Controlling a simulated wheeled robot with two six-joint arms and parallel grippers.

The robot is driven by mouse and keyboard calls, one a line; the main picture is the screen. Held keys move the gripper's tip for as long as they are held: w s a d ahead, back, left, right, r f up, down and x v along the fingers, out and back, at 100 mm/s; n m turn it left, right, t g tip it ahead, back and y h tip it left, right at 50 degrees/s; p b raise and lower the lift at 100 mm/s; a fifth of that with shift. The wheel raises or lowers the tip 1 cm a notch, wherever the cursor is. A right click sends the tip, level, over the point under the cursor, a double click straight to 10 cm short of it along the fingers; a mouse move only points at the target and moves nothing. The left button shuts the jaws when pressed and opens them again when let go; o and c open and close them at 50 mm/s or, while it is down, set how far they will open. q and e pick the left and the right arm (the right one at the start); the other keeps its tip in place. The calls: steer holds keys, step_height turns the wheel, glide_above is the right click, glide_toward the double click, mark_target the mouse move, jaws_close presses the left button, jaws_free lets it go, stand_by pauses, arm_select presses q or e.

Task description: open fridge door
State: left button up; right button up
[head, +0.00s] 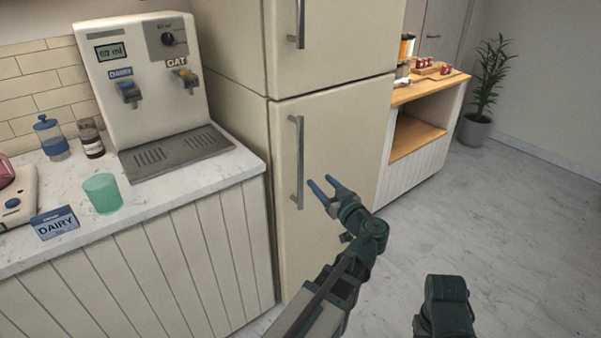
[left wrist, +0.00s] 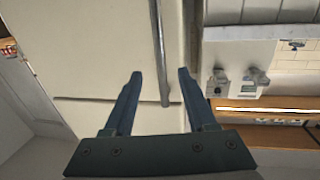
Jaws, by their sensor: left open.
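The cream fridge has a lower door (head: 335,150) that is shut, with a vertical metal handle (head: 299,165) near its left edge. My left gripper (head: 322,181) is open and empty in front of this door, just right of the handle's lower part in the head view. In the left wrist view, the handle (left wrist: 160,50) appears between the spread fingers of my left gripper (left wrist: 159,74). I see no contact with it, and the depth gap is hard to tell. My right gripper does not show; only a dark part of that arm is at the lower right.
A counter (head: 170,195) with a milk dispenser (head: 150,85), a green cup (head: 103,193) and a DAIRY sign (head: 55,222) stands left of the fridge. A wood-topped cabinet (head: 428,90) and a potted plant (head: 487,85) are to the right. The floor in front is clear.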

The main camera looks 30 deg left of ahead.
mark_target(302, 161)
arm_select(q)
steer(key=x, duration=1.4)
steer(key=shift+r, duration=0.2)
jaws_close()
stand_by(1.1)
